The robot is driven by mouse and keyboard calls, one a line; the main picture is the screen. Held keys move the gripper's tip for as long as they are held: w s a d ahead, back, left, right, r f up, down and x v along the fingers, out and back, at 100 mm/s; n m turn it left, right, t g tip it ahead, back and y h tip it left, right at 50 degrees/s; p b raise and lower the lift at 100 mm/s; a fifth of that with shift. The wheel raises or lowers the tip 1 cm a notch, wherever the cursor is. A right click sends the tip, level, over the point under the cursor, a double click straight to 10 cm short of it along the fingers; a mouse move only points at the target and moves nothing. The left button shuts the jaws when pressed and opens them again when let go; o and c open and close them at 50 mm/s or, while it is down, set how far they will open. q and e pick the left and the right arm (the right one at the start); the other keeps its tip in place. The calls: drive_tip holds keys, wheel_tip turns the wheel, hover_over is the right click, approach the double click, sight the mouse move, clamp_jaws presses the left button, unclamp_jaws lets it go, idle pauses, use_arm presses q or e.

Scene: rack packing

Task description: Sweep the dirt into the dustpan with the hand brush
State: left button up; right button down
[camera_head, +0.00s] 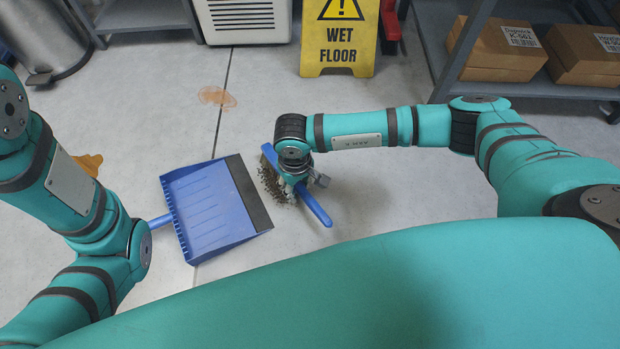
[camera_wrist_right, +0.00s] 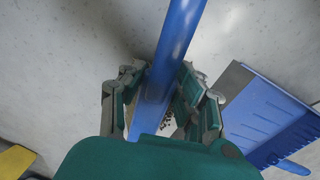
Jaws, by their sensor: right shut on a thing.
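The blue hand brush (camera_head: 318,207) is low over the floor, just right of the dustpan. My right gripper (camera_head: 297,184) is shut on its handle; in the right wrist view the fingers (camera_wrist_right: 158,82) stand on both sides of the blue handle (camera_wrist_right: 176,40). Brown dirt (camera_head: 268,184) lies by the brush, close to the dustpan's dark front lip. Some specks (camera_wrist_right: 168,122) show between the fingers in the wrist view. The blue dustpan (camera_head: 207,205) lies on the floor, its lip facing the brush. Its handle runs left to my left arm's end, where the gripper is hidden.
A yellow wet floor sign (camera_head: 340,38) stands at the back. Brown stains (camera_head: 216,97) mark the floor. A shelf with cardboard boxes (camera_head: 497,49) is at the back right, a metal bin (camera_head: 42,35) at the back left. Floor behind the dustpan is mostly clear.

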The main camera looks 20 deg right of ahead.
drive_tip(key=a, duration=0.5)
drive_tip(key=s+a, duration=0.1)
drive_tip(key=a, duration=0.1)
drive_tip(key=shift+a+b, duration=0.2)
drive_tip(key=shift+b, duration=0.1)
drive_tip(key=r+p, duration=0.2)
drive_tip(key=r, duration=0.1)
drive_tip(key=shift+d+r+p, duration=0.2)
drive_tip(key=shift+d+p, duration=0.15)
drive_tip(key=shift+d+r+p, duration=0.25)
drive_tip(key=shift+r+p, duration=0.45)
drive_tip(key=shift+r, duration=0.3)
